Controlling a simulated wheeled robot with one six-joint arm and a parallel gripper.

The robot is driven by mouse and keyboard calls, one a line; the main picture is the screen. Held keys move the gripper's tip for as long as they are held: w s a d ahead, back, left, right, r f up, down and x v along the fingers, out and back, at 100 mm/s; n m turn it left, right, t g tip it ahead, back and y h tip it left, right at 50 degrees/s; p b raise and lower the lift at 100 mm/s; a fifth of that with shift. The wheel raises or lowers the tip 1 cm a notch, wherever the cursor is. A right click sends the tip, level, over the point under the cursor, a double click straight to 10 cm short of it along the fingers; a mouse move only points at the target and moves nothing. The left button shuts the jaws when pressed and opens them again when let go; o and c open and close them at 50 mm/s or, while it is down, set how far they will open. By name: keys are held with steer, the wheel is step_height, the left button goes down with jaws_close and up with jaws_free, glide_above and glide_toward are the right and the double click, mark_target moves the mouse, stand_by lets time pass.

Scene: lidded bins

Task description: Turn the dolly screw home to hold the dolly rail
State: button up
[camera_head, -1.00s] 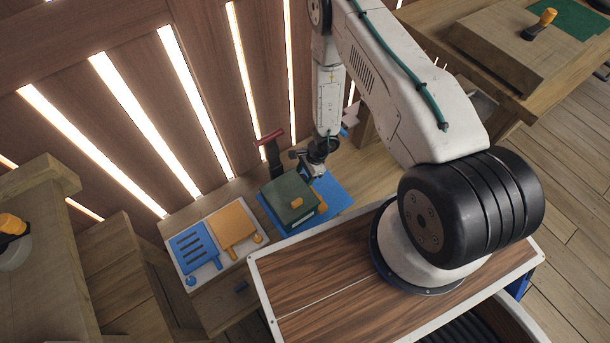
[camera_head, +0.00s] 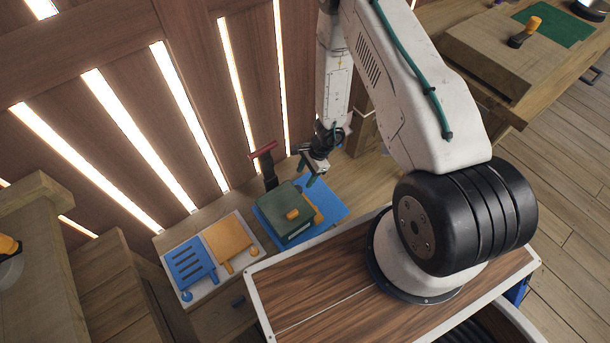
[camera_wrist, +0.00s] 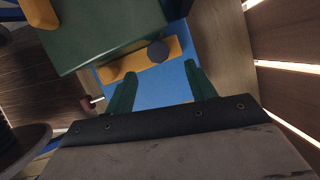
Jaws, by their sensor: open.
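A dark, many-sided screw head (camera_wrist: 158,51) sits on an orange bar, apparently the dolly rail (camera_wrist: 132,64), beside the green bin (camera_wrist: 100,25) in the wrist view. In the head view, part of the orange rail (camera_head: 317,210) shows at the right side of the green lidded bin (camera_head: 283,213); I cannot make out the screw there. My gripper (camera_wrist: 160,70) is open and empty, its green fingers apart, with the screw head showing just beyond and between their tips. In the head view, my gripper (camera_head: 308,173) hangs above and behind the bin's right side.
The bin stands on a blue base (camera_head: 335,205). A red-handled lever (camera_head: 264,150) stands behind it. Left is a white tray (camera_head: 233,268) with blue and orange plates. A slatted wooden wall (camera_head: 190,110) is close behind. Bare bench shows right of the base.

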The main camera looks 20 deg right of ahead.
mark_target(299, 186)
steer(key=shift+a, duration=0.1)
steer(key=a, duration=0.1)
steer(key=a+r+n, duration=0.1)
steer(key=shift+w+a+r, duration=0.1)
steer(key=shift+w+a, duration=0.15)
steer(key=shift+a, duration=0.05)
steer(key=n, duration=0.3)
steer(key=s+a+r+n+g+h, duration=0.1)
steer(key=n, duration=0.2)
steer(key=s+n, duration=0.1)
steer(key=n, duration=0.2)
steer(key=shift+s+a+r+n+g+h, duration=0.25)
steer(key=shift+a+r+n+g+h, duration=0.05)
steer(key=shift+a+r+h, duration=0.1)
steer(key=n, duration=0.4)
steer(key=shift+s+r+h, duration=0.2)
steer(key=shift+s+h, duration=0.05)
steer(key=shift+h, duration=0.05)
steer(key=f+n, duration=0.3)
steer(key=n, duration=0.5)
steer(key=w+f+n+t+h, duration=0.1)
steer(key=f+n, duration=0.3)
steer(key=n, duration=0.5)
steer(key=w+f+n+h, duration=0.1)
steer(key=f+n, duration=0.2)
steer(key=n, duration=0.5)
steer(key=shift+d+f+n+t, duration=0.25)
steer(key=shift+d+n+t, duration=0.15)
